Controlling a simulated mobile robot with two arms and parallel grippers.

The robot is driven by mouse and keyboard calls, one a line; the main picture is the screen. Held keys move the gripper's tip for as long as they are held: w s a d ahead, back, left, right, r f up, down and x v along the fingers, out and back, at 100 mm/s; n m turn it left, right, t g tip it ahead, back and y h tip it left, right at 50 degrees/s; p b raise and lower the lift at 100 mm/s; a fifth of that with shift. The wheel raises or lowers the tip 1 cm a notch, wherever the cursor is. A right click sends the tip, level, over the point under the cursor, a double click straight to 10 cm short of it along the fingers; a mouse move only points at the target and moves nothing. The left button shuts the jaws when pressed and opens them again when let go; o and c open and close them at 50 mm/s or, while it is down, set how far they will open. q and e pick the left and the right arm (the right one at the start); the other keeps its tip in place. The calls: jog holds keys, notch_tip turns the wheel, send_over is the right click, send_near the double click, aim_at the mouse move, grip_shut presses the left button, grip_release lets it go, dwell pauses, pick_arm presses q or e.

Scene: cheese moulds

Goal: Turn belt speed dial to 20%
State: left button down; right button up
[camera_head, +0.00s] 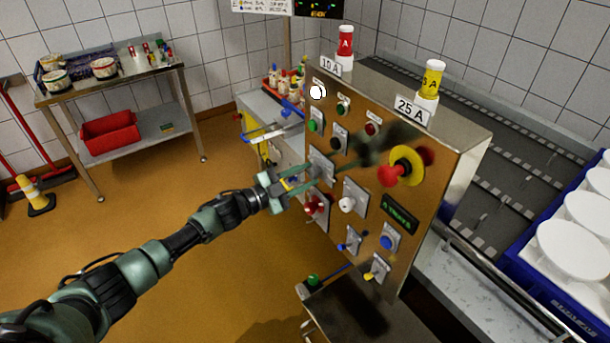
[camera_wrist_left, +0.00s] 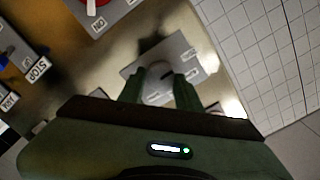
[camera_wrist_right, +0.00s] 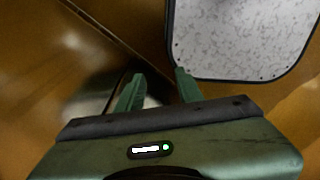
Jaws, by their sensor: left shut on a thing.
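The steel control panel (camera_head: 330,110) stands in the middle of the head view. My left gripper (camera_head: 312,173) reaches it from the left, at a grey plate (camera_head: 322,162) on the panel's left half. In the left wrist view its fingers (camera_wrist_left: 159,92) are shut around a pale round knob (camera_wrist_left: 157,96) on a grey plate (camera_wrist_left: 180,52) with small labels. The labels are too blurred to read, so I cannot tell the knob's setting. My right gripper (camera_wrist_right: 162,90) shows only in its wrist view, with its fingers apart and nothing between them.
Close by on the panel are a white knob (camera_head: 347,204), a red emergency button (camera_head: 388,176) with a yellow collar and a green display (camera_head: 400,215). A blue crate (camera_head: 540,290) with white moulds stands at right. A speckled pale surface (camera_wrist_right: 240,40) lies beyond my right gripper.

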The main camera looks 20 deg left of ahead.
dwell(0.3)
pick_arm(q)
jog(key=c, duration=1)
grip_release()
jog(key=shift+o, duration=0.2)
jog(key=b+v, duration=0.2)
jog(key=v, duration=0.5)
jog(key=shift+s+a, duration=0.3)
